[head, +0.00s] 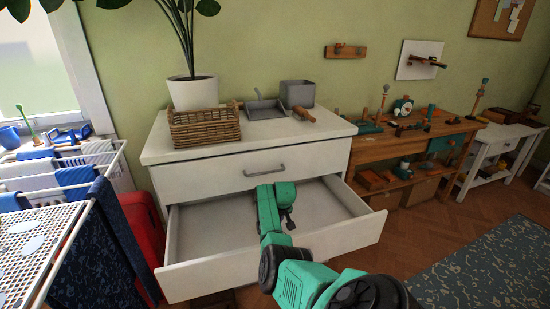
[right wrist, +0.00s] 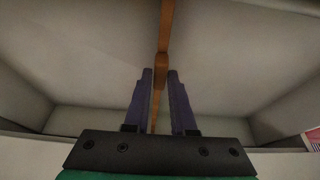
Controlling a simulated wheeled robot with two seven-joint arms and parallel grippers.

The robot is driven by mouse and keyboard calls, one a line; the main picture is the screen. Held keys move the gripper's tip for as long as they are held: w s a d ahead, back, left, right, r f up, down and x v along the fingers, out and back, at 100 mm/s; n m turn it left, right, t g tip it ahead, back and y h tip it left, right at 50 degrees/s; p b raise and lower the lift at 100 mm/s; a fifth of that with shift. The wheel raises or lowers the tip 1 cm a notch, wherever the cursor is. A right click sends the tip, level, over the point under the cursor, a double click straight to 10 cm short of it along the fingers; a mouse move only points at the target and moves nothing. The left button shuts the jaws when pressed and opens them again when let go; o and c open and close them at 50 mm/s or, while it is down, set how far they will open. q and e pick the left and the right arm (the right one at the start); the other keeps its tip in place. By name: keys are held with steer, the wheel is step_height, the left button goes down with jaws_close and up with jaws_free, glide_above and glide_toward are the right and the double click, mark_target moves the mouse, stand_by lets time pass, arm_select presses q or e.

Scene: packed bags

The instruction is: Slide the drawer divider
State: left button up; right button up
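The white drawer (head: 335,235) is pulled out of a white dresser (head: 185,185). It also shows in the right wrist view, its pale floor (right wrist: 85,75) around my gripper. The thin orange-brown divider (right wrist: 166,25) runs up through the middle of that view, with a wider part between my fingertips. My right gripper (right wrist: 160,75) is inside the drawer, its purple fingers close on both sides of the divider, seemingly shut on it. In the head view my green right arm reaches down into the drawer and hides the divider. My left gripper is not in view.
A drying rack (head: 45,240) is at the left. A wooden workbench (head: 440,130) with tools is at the right. The drawer floor looks otherwise empty.

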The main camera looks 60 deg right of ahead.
steer(key=shift+o, duration=1.2)
steer(key=shift+r, duration=0.15)
steer(key=p+v, duration=0.3)
steer(key=v, duration=1.1)
steer(key=shift+r, duration=0.1)
steer(key=shift+s, duration=0.1)
